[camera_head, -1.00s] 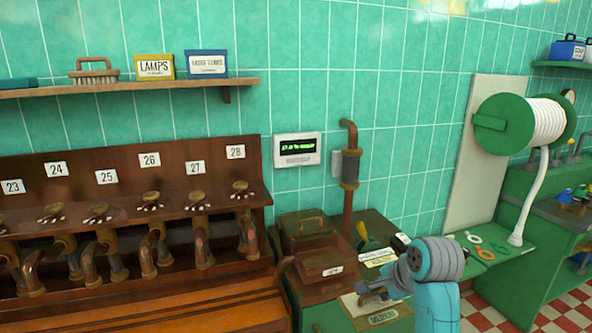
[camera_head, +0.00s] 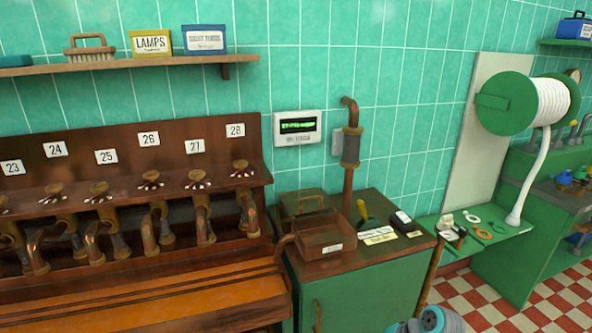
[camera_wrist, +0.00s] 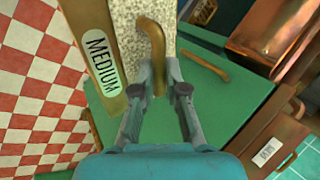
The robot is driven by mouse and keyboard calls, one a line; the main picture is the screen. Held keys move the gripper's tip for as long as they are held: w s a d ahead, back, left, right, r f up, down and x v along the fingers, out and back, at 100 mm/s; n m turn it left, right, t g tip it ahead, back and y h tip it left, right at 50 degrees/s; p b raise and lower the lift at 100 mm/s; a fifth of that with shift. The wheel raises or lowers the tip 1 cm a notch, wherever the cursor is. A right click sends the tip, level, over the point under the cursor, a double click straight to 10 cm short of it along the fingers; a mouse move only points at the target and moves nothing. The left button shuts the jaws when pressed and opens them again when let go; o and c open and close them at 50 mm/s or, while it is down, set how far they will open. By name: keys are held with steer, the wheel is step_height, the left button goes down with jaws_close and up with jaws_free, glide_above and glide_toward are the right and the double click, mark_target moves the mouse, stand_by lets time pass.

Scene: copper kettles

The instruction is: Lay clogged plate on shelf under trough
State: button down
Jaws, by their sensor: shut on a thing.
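The plate (camera_wrist: 128,30) has a pale speckled face, a brown frame and a white "MEDIUM" label; I cannot tell how clogged it is. In the wrist view my gripper (camera_wrist: 158,88) is shut on the plate's curved brown handle (camera_wrist: 154,45). The plate is held off the green counter (camera_wrist: 205,105). In the head view the gripper is out of sight; a narrow brown strip (camera_head: 430,272) above my arm may be the plate edge-on. The trough (camera_head: 150,305) is the orange-brown channel below the taps at lower left. The shelf under it is not visible.
A brown box (camera_head: 322,236) and small cards (camera_head: 378,236) stand on the green cabinet (camera_head: 375,295) right of the trough. A vertical copper pipe (camera_head: 350,180) rises behind. A hose reel (camera_head: 525,102) hangs at right. Checkered floor (camera_head: 500,300) shows at lower right.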

steer(key=s+f+n+g, duration=0.1)
steer(key=s+f+n, duration=0.1)
steer(key=s+f, duration=0.2)
steer(key=s+a+f+n+g, duration=0.1)
steer(key=s+f+n+g, duration=0.1)
steer(key=s+f, duration=0.3)
step_height(320, 180, down, 5)
steer(key=shift+a+r+n+y, duration=0.2)
steer(key=shift+a+n+y, duration=0.1)
steer(key=shift+n, duration=0.3)
